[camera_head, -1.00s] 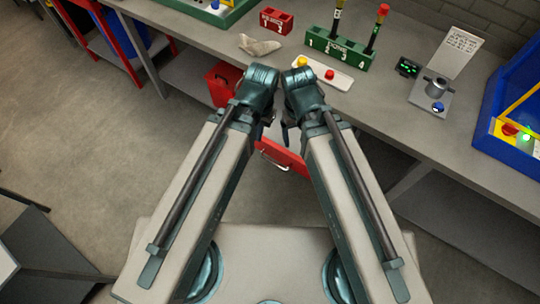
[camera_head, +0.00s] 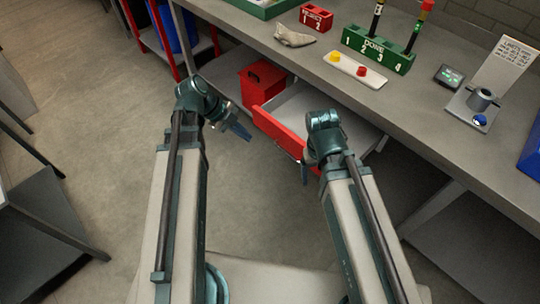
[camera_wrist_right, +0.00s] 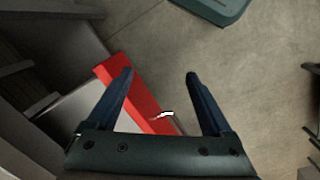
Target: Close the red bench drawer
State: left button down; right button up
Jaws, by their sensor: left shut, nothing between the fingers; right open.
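The red bench drawer (camera_head: 279,132) stands pulled out under the bench in the head view, its grey inside (camera_head: 312,103) showing. Its red front also shows in the right wrist view (camera_wrist_right: 143,97), with a pale handle (camera_wrist_right: 166,115) on its outer face. My right gripper (camera_head: 304,173) is open and empty at the right end of the drawer front. In the right wrist view its two fingers (camera_wrist_right: 159,75) spread over the front and handle; I cannot tell if they touch. My left gripper (camera_head: 243,131) is shut and empty, left of the drawer front and apart from it.
A red box (camera_head: 257,82) stands under the bench beside the drawer. On the grey bench top (camera_head: 420,120) are a green rack (camera_head: 378,50), a white tray (camera_head: 357,69), a red two-slot block (camera_head: 316,16) and a metal fixture (camera_head: 477,103).

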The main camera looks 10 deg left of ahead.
pick_arm(q)
jog(key=shift+a+f+m, duration=0.15)
jog(key=shift+a+m, duration=0.2)
jog(key=shift+m, duration=0.05)
jog(key=w+d+f+b, duration=0.4)
jog(key=d+f+b, duration=0.3)
jog(key=f+b, duration=0.2)
jog(key=shift+w+d, duration=0.35)
jog(key=shift+f, duration=0.1)
jog(key=w+d, duration=0.4)
jog(key=w, duration=0.2)
jog(key=w+d, duration=0.5)
jog(key=w, duration=0.1)
jog(key=w+d, duration=0.4)
jog(key=w, duration=0.3)
jog(key=shift+d, duration=0.3)
jog(key=shift+s, duration=0.1)
